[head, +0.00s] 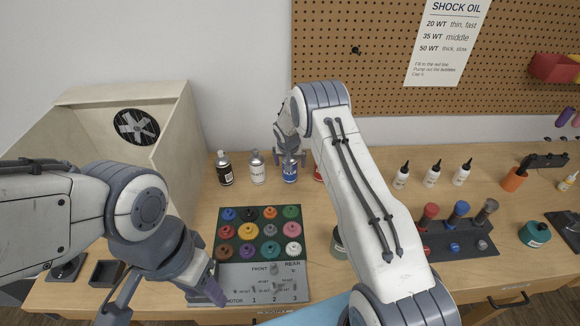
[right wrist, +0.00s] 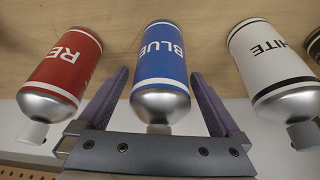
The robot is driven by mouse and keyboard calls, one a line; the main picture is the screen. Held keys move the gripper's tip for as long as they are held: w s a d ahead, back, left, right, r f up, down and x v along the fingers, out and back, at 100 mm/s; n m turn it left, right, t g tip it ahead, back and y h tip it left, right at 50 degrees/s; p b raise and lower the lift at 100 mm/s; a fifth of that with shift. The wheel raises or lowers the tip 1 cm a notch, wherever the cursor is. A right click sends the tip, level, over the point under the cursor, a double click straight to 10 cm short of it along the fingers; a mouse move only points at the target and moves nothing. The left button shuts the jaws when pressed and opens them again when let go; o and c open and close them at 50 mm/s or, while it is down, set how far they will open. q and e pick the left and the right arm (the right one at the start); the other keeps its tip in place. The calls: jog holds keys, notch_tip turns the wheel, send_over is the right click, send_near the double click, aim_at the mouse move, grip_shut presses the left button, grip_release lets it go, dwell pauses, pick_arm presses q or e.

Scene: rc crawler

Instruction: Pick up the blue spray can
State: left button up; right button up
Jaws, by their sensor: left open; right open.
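The blue spray can (head: 290,174) stands upright in the row of cans at the back of the bench, partly hidden by my right gripper. In the right wrist view the blue can (right wrist: 160,65), labelled BLUE, lies between the two fingers of my right gripper (right wrist: 160,80). One finger is on each side, with small gaps showing, so the gripper is open around it. In the head view my right gripper (head: 289,158) is at the can's top. My left gripper (head: 168,300) is open and empty at the lower left, in front of the parts board.
A red can (right wrist: 66,70) and a white can (right wrist: 270,60) stand close on either side of the blue one. A black can (head: 224,168) is further left. A board of coloured gears (head: 258,231) lies in front. White bottles (head: 432,174) stand to the right.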

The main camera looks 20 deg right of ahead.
jog(key=c, duration=1.5)
grip_shut()
jog(key=shift+r, duration=0.1)
